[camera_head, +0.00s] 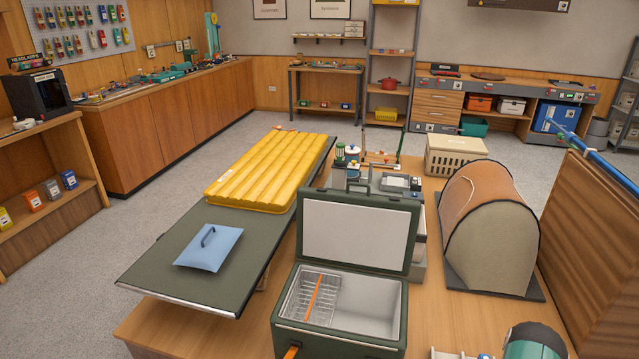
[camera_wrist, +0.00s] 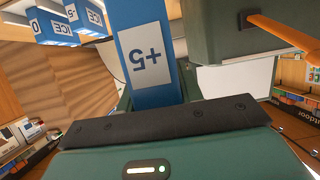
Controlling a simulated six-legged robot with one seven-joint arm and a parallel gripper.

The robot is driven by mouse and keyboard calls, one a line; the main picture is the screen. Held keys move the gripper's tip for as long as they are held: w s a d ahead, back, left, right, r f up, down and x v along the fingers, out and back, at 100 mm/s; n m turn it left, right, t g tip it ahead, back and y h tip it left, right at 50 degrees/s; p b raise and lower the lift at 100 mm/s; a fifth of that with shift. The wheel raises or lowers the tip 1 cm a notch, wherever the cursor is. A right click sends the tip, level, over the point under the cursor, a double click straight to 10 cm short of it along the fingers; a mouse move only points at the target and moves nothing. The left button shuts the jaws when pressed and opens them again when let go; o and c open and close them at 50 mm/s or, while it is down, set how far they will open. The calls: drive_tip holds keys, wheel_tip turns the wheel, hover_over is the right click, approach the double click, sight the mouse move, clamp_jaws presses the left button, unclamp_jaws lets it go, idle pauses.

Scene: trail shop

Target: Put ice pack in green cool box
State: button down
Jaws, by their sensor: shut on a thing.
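The green cool box (camera_head: 340,335) stands open on the wooden table in the head view, its lid (camera_head: 358,235) raised at the back. Its white inside has a wire basket (camera_head: 312,296) with an orange bar at the left. In the wrist view, a dark green wall that appears to be the cool box (camera_wrist: 225,35) shows with an orange strap. My gripper (camera_wrist: 155,102) is shut on a blue pack (camera_wrist: 125,40) with a white "+5" label; its fingertips are partly hidden. Two other blue packs (camera_wrist: 50,26), labelled "ICE", show apart at the upper left.
A stove set (camera_head: 375,180) stands behind the lid. A small tent (camera_head: 490,225) and a wooden panel (camera_head: 595,260) bound the right side.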

drive_tip(key=w+a+r+n+y, duration=0.1)
drive_tip(key=w+a+r, duration=0.7)
drive_tip(key=a+r, duration=0.3)
drive_tip(key=w+a+r+n+y, duration=0.2)
drive_tip(key=w+a+r, duration=0.6)
drive_tip(key=a+r, duration=0.3)
drive_tip(key=shift+w+a+r+t+y, duration=0.2)
drive_tip(key=shift+w+r+t+y, duration=0.1)
drive_tip(key=shift+w+t, duration=0.1)
drive_tip(key=f, duration=0.2)
drive_tip(key=s+f, duration=0.1)
drive_tip(key=f, duration=0.2)
drive_tip(key=shift+s+a+f, duration=0.1)
drive_tip(key=shift+s+f, duration=0.15)
drive_tip(key=shift+f, duration=0.1)
